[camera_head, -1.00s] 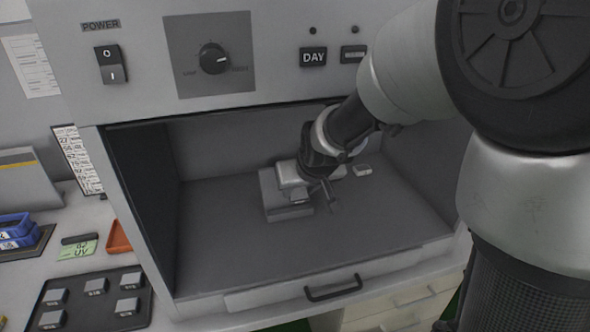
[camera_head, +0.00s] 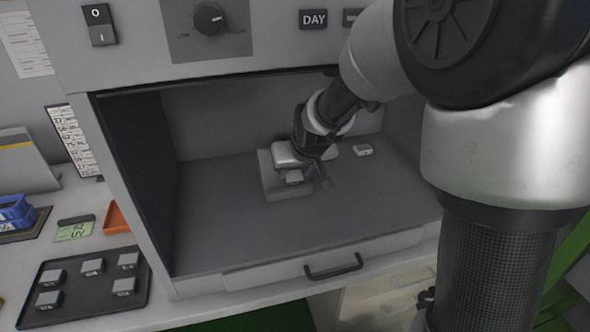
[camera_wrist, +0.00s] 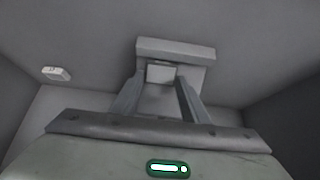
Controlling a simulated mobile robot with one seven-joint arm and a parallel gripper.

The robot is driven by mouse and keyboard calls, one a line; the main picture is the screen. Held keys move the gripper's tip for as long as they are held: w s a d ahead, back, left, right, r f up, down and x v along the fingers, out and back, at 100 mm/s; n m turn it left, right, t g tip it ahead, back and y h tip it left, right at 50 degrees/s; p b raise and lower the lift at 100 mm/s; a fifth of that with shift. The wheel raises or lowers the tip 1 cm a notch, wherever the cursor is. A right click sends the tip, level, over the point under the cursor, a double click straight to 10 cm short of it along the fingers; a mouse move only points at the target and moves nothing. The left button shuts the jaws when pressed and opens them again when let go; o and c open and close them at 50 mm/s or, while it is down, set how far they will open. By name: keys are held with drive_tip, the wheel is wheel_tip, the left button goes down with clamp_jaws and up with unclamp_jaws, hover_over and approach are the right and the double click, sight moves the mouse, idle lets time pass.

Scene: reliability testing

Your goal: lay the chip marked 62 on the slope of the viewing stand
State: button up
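The grey viewing stand (camera_head: 288,194) is on the floor of the dark booth; its raised lip shows in the wrist view (camera_wrist: 177,47). A small grey chip (camera_wrist: 160,73) lies against the stand's sloped face near the lip; it also shows in the head view (camera_head: 294,177). Its marking cannot be read, so I cannot confirm that it is 62. My gripper (camera_wrist: 160,80) reaches over the stand, its fingers on either side of the chip with narrow gaps. It looks open. In the head view, my gripper (camera_head: 304,178) partly covers the stand.
A small white item (camera_head: 363,150) lies on the booth floor right of the stand. The booth's front floor is clear.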

drive_tip(key=o, duration=0.4)
drive_tip(key=p+v, duration=0.1)
drive_tip(key=v, duration=0.6)
drive_tip(key=shift+s+r+p, duration=0.2)
drive_tip(key=shift+p, duration=0.2)
